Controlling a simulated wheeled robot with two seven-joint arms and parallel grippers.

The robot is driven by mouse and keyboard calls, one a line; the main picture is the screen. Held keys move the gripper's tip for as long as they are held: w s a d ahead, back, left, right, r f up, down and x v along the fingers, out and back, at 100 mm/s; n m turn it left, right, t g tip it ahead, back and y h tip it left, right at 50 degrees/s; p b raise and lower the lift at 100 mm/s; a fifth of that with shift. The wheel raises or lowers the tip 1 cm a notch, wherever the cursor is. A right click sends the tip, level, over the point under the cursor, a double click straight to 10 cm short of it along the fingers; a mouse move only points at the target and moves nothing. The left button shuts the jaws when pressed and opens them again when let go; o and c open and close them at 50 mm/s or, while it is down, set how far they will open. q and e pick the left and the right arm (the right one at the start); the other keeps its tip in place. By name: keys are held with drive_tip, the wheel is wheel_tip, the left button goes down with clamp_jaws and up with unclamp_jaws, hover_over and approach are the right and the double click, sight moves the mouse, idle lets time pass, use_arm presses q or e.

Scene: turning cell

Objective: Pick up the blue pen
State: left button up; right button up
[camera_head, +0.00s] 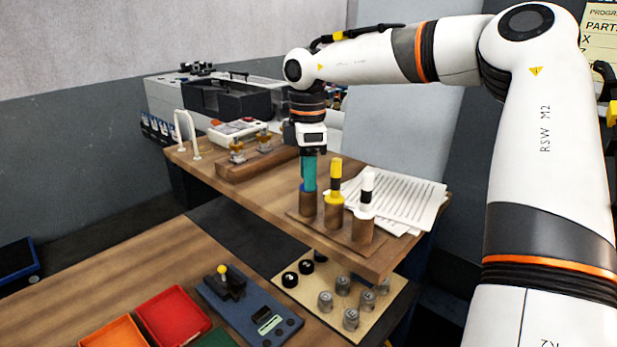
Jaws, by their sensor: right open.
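The blue pen (306,187) stands upright in the leftmost brown holder of a small wooden stand (340,231) on the raised wooden shelf. Only a little blue shows above the holder; its upper part is hidden behind the teal fingers of my right gripper (309,178). The right gripper points straight down over the blue pen, with its fingertips at the pen's height. It is open; whether the fingers touch the pen cannot be told. My left gripper is not in view.
A yellow pen (335,180) and a white pen (366,195) stand close to the right in the same stand. Papers (408,197) lie behind them. A wooden block with brass parts (258,160) is to the left. Below are a blue gauge device (249,305) and several metal weights (343,285).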

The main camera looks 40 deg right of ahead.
drive_tip(key=shift+s+r, duration=0.1)
clamp_jaws()
